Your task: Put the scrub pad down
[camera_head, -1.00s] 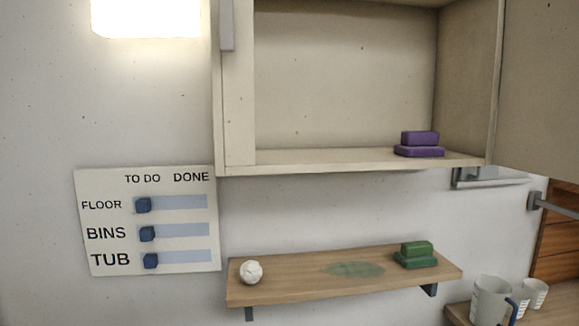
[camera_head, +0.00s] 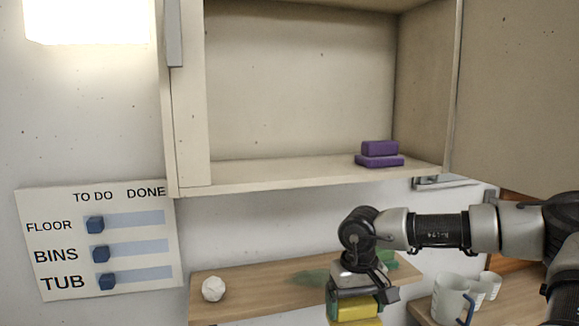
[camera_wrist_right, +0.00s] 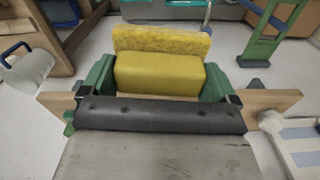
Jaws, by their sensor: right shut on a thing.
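My right gripper (camera_head: 354,292) hangs low in front of the wooden wall shelf (camera_head: 250,284) in the head view. It is shut on a yellow scrub pad (camera_head: 356,308), whose lower part is cut off by the frame. In the right wrist view the yellow scrub pad (camera_wrist_right: 160,74), with a rougher yellow layer beyond it, sits between the green fingers of the gripper (camera_wrist_right: 158,85). I cannot tell whether the pad touches the shelf. My left gripper is not in view.
A purple pad (camera_head: 380,155) lies in the open cabinet. A green pad (camera_head: 388,259) on the shelf is mostly hidden by my arm. A white ball (camera_head: 213,288) sits at the shelf's left end. Mugs (camera_head: 452,298) stand at lower right. A slider board (camera_head: 98,243) hangs left.

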